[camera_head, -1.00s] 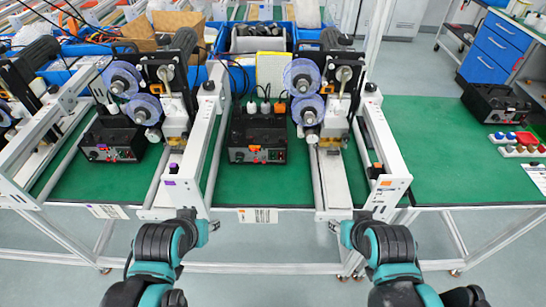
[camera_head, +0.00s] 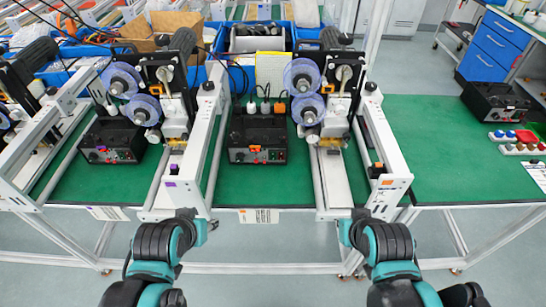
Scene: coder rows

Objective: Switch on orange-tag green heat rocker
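A black control box (camera_head: 257,138) stands on the green mat of the middle station. My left gripper (camera_head: 212,226) is in front of the table edge, below and left of this box. My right gripper (camera_head: 334,227) is in front of the table edge, below and right of it. Both are apart from the box, and their finger openings are too small to judge.
A similar black box (camera_head: 112,140) stands at the left station, and another (camera_head: 496,103) at the far right. White rail frames (camera_head: 391,190) and spool units (camera_head: 303,77) flank the middle box. The green mat in front of it (camera_head: 262,188) is clear.

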